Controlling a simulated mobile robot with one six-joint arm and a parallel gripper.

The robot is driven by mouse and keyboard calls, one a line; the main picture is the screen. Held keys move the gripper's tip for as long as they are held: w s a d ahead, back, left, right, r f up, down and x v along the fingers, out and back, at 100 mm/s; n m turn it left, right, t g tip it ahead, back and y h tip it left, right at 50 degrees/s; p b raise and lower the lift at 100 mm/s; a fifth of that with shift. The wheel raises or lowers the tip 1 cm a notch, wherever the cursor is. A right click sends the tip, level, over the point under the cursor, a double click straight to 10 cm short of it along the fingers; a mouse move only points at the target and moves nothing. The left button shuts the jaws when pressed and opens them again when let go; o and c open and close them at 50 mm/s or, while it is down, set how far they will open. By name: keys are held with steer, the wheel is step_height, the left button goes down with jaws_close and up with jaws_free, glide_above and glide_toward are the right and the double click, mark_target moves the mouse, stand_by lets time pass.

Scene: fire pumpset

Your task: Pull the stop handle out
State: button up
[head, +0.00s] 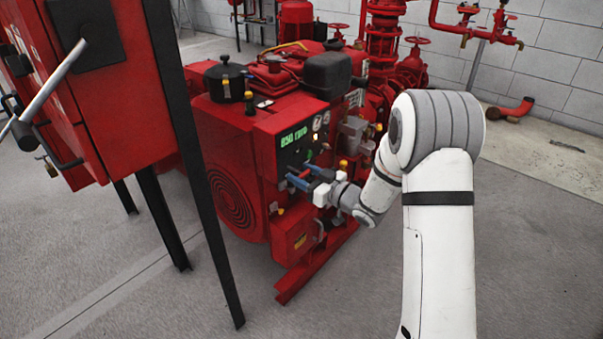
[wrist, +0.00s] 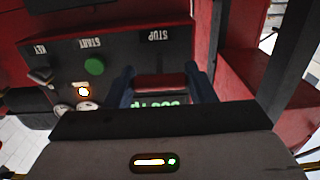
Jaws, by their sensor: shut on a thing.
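The stop handle (wrist: 160,82) is a red bar below the upside-down STOP label in the wrist view. My gripper (wrist: 161,88) has its two dark blue fingers on either side of the bar, shut on it. In the head view my gripper (head: 299,178) is at the lower part of the dark control panel (head: 290,157) on the red engine. The handle is small there and mostly hidden between the blue fingers. I cannot tell how far the handle stands out from the panel.
A green button (wrist: 94,66) sits under the START label, with a key switch (wrist: 41,76) and gauges beside it. The green display (head: 293,142) reads about 850 rpm. A red cabinet (head: 120,80) on black legs stands at left. Grey floor is open in front.

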steer(key=o, duration=1.3)
steer(key=p+v, duration=0.2)
steer(key=v, duration=0.5)
steer(key=shift+s+d, duration=0.25)
steer(key=shift+s, duration=0.05)
